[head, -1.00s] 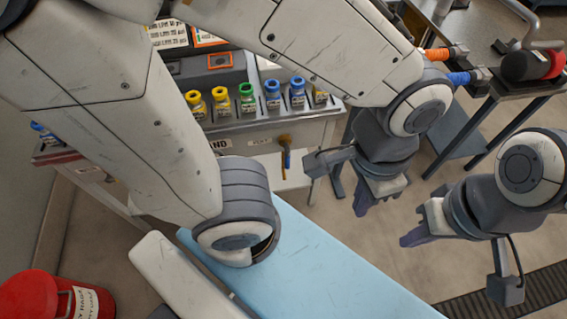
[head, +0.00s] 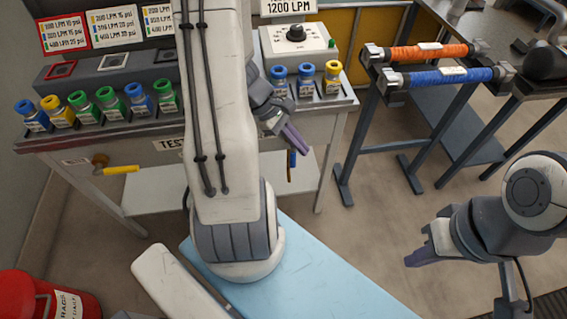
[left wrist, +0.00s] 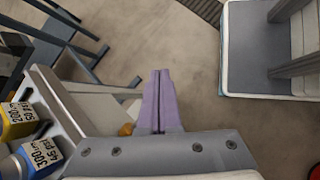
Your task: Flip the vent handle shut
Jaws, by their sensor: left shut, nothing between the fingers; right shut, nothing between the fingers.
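The vent handle (head: 291,165) is a small blue lever on the bench's front face. It hangs down, and its upper part is partly hidden by my left gripper. My left gripper (head: 297,144) is shut and empty at the bench front, just above the lever in the head view. In the left wrist view its purple fingers (left wrist: 160,100) are together, with an orange-brass piece (left wrist: 125,130) just left of them. I cannot tell whether they touch the handle. My right gripper (head: 416,256) is shut and empty over the floor at the right, well away from the bench.
A second, yellow handle (head: 121,169) lies level on the bench front at the left. Several capped bottles (head: 110,104) and a dial box (head: 298,42) stand on the bench. A hose rack (head: 400,100) stands right. A light-blue surface (head: 320,275) lies below my left arm.

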